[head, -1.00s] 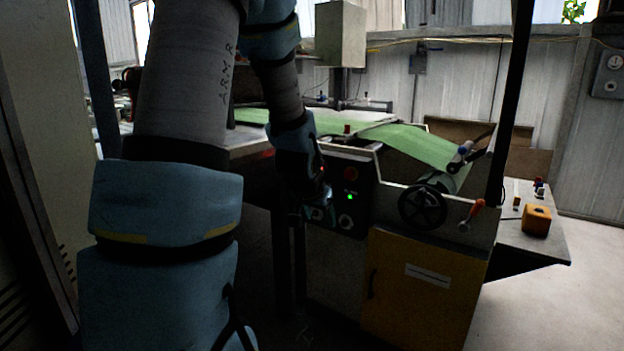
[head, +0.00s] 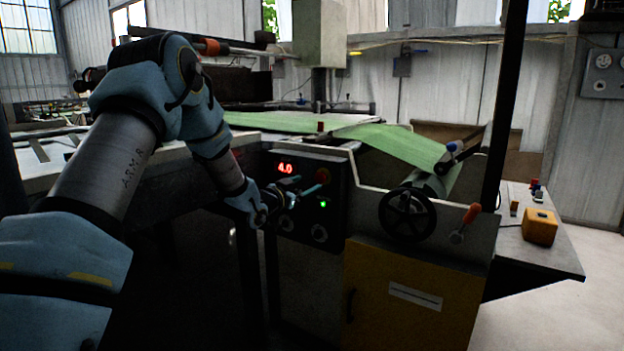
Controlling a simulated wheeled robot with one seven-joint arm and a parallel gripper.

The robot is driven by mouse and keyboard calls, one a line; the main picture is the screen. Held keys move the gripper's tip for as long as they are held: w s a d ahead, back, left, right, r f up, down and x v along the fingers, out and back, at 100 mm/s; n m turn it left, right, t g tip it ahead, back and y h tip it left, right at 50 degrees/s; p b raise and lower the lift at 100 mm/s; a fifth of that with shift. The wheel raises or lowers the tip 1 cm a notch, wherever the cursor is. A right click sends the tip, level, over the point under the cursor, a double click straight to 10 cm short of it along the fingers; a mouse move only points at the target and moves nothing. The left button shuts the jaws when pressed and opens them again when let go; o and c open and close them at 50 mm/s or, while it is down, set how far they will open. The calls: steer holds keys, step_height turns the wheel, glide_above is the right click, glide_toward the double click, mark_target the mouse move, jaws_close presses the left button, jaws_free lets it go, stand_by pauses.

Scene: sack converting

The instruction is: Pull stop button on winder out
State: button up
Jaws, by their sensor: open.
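The winder's dark control panel (head: 340,215) faces me near the middle of the head view. My gripper (head: 302,195) is open in front of the panel, reaching in from the left. Its upper finger lies just below the red button in the picture. I cannot tell whether it touches the button. Nothing shows between the fingers.
A black handwheel (head: 407,214) and an orange-tipped lever (head: 471,213) are to the right. A yellow cabinet door (head: 410,295) is below. Green web (head: 395,143) runs above.

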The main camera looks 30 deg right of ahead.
mark_target(319, 178)
steer(key=p+x, duration=0.1)
steer(key=x, duration=0.6)
steer(key=shift+s+d, duration=0.1)
steer(key=shift+c, duration=0.4)
jaws_close()
stand_by(0.8)
